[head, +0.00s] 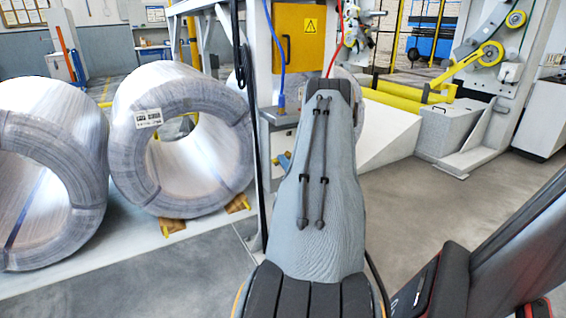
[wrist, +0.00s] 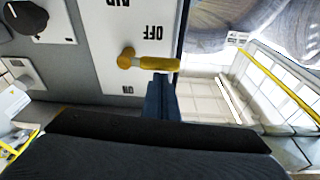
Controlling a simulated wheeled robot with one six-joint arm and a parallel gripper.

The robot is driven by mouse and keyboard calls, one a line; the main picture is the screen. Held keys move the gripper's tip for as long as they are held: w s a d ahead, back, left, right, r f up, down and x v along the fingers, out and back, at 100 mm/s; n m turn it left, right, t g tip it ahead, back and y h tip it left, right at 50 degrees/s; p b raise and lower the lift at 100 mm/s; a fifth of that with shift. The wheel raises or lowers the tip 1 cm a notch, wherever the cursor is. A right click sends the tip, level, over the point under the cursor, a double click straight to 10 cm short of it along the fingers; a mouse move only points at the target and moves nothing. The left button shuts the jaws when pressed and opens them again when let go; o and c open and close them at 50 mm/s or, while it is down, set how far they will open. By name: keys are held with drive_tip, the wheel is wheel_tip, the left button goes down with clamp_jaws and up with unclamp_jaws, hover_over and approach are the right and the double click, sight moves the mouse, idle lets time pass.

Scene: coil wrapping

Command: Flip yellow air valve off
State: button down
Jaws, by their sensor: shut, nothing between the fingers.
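The yellow air valve handle (wrist: 158,63) is in the wrist view, on a white panel (wrist: 105,55) with AIR, OFF and ON labels. Its round hub (wrist: 126,58) is at the left and the lever points right in the picture, between the OFF label (wrist: 153,32) and the ON label (wrist: 128,90). My gripper (wrist: 160,77) is shut and empty, its dark blue fingers just below the lever; I cannot tell whether they touch it. In the head view my arm hides most of this area.
A black knob (wrist: 25,18) is on the panel in the wrist view. In the head view, large wire coils (head: 178,140) stand at the left and a yellow cabinet (head: 298,40) at the back. A black cable hangs left of my arm. Open floor (head: 430,215) lies right.

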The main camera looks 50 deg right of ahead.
drive_tip(key=s+a+r+p, duration=0.1)
drive_tip(key=s+a+p, duration=0.2)
drive_tip(key=s, duration=0.7)
drive_tip(key=shift+s+a+r, duration=0.15)
drive_tip(key=shift+s+a, duration=0.1)
drive_tip(key=shift+a, duration=0.65)
